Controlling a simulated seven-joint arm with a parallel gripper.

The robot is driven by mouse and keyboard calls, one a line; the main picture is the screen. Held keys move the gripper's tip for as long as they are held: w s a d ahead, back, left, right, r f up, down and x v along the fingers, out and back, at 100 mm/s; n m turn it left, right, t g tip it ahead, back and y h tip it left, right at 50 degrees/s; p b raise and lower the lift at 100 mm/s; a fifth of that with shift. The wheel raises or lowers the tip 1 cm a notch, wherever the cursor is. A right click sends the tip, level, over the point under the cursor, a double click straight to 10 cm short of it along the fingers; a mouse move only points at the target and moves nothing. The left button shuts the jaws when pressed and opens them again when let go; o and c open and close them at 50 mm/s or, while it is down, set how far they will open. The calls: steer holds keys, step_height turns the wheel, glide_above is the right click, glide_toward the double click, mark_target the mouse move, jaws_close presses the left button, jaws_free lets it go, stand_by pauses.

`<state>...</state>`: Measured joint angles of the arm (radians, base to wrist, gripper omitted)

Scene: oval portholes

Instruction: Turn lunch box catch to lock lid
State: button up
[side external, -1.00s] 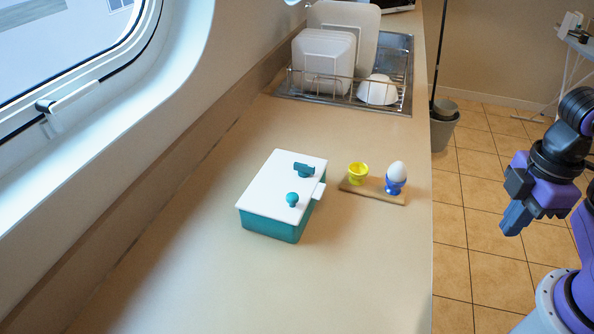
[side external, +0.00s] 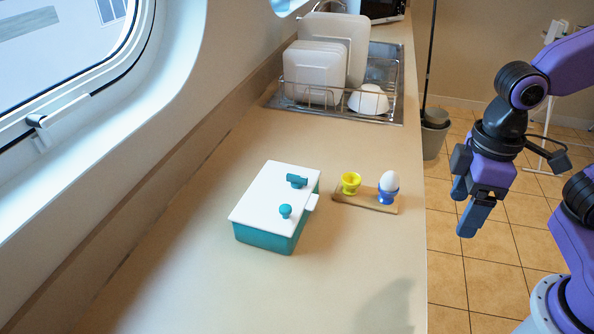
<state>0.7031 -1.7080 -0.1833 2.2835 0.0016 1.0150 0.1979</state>
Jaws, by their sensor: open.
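The lunch box (side external: 265,238) stands on the counter, teal below with a white lid (side external: 270,196) on top. The lid lies flat on the box. A teal bar-shaped catch (side external: 297,181) sits near the lid's far right edge. A round teal knob (side external: 285,211) stands on the lid nearer the camera. A small white tab sticks out at the box's right side. My gripper (side external: 463,211) is open and empty. It hangs pointing down to the right of the counter edge, well apart from the box.
A wooden board (side external: 350,199) right of the box holds a yellow egg cup (side external: 350,183) and a blue egg cup with a white egg (side external: 389,182). A dish rack (side external: 333,106) with white dishes stands behind. The near counter is clear.

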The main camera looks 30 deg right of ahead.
steer(key=w+a+r+m, duration=0.3)
steer(key=w+a+m, duration=0.2)
steer(key=w, duration=0.3)
steer(key=w+a+r+m, duration=0.35)
steer(key=w+a, duration=0.25)
steer(key=w, duration=0.2)
steer(key=m, duration=1.1)
glide_toward(297, 176)
steer(key=shift+n, duration=0.35)
step_height(297, 176, down, 9)
steer(key=shift+w+a+r, duration=0.1)
steer(key=shift+a+r, duration=0.05)
steer(key=shift+r, duration=0.05)
steer(key=c, duration=1.1)
